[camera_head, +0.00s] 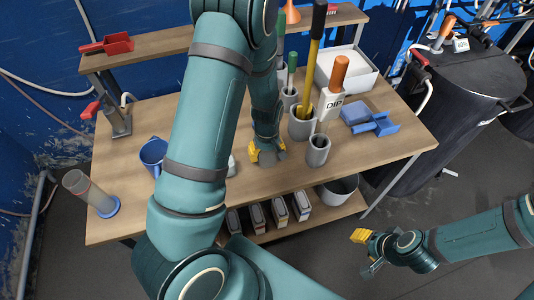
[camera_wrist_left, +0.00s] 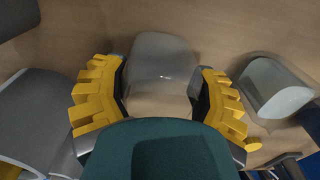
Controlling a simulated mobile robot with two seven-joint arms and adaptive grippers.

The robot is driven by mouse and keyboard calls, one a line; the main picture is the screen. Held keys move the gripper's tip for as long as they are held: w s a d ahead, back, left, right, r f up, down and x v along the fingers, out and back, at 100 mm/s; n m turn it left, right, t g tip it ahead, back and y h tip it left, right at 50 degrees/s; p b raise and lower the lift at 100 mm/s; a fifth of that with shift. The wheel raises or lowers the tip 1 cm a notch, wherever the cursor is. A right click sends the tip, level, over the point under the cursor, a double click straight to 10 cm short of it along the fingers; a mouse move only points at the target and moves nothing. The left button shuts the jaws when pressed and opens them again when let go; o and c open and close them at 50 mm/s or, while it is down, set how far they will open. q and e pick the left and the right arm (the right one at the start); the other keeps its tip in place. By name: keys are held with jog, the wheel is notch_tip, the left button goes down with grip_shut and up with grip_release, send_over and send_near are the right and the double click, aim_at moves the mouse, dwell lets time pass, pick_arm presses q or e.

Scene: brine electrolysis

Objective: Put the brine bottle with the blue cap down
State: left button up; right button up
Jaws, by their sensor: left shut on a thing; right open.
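My left gripper (camera_head: 267,152) is low over the wooden table in the head view. In the left wrist view its yellow fingers (camera_wrist_left: 160,98) are on both sides of a greyish translucent bottle (camera_wrist_left: 160,62), and they are shut on it. No blue cap shows; the top of the bottle is hidden by my gripper. I cannot tell whether its base touches the table. In the head view the bottle is hidden by the gripper. My right gripper (camera_head: 364,250) is open and empty, low in front of the table at the right.
A pale vessel (camera_wrist_left: 272,88) stands beside the held bottle. Grey holders (camera_head: 302,124) with tools, including a DIP-labelled one (camera_head: 318,150), stand close right. The table's front right (camera_head: 370,158) is clear.

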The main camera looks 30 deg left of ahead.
pick_arm(q)
jog(key=shift+f, duration=0.15)
jog(key=o, duration=1.4)
jog(key=shift+r, duration=0.2)
notch_tip(320, 180, up, 12)
jog(key=p, duration=0.2)
jog(key=shift+p, duration=0.4)
